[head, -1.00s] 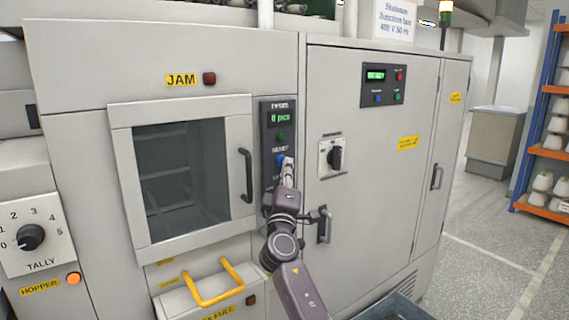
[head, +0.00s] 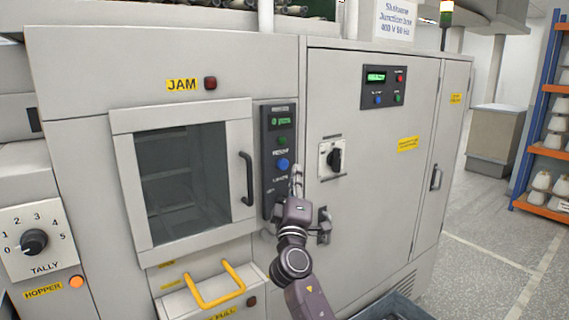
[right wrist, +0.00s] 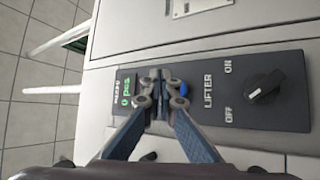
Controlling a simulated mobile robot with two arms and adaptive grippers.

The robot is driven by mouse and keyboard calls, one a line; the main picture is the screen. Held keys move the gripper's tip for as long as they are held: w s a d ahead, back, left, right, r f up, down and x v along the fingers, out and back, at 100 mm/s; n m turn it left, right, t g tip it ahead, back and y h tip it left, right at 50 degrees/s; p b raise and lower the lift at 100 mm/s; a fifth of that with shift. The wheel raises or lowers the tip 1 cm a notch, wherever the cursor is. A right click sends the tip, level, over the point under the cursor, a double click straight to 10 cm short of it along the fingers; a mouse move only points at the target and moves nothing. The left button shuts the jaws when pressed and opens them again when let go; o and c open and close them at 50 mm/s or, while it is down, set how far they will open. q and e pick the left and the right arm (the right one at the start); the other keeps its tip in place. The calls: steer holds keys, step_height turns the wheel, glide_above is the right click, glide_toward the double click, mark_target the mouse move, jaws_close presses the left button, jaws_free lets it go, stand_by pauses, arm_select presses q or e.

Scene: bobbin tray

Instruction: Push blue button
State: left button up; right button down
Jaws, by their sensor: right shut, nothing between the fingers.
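The blue button (head: 283,164) sits on a dark vertical control panel (head: 267,190) between the windowed door and the cabinet. In the head view it is fully visible, below a green button (head: 282,141) and a small green display. My right gripper (head: 297,170) is shut and empty, just right of the blue button and apart from it in the picture. In the right wrist view the fingertips (right wrist: 158,84) cover part of the panel, and the blue button (right wrist: 184,90) shows partly beside them. My left gripper is not in view.
A door handle (head: 247,178) stands out left of the panel. A rotary switch (head: 334,158) and a cabinet handle (head: 324,226) are to the right. A second small box (head: 388,87) on the cabinet has its own blue button (head: 378,99).

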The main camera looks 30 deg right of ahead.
steer(key=shift+s+d+p, duration=0.1)
steer(key=shift+s+p, duration=0.25)
steer(key=shift+s, duration=1.05)
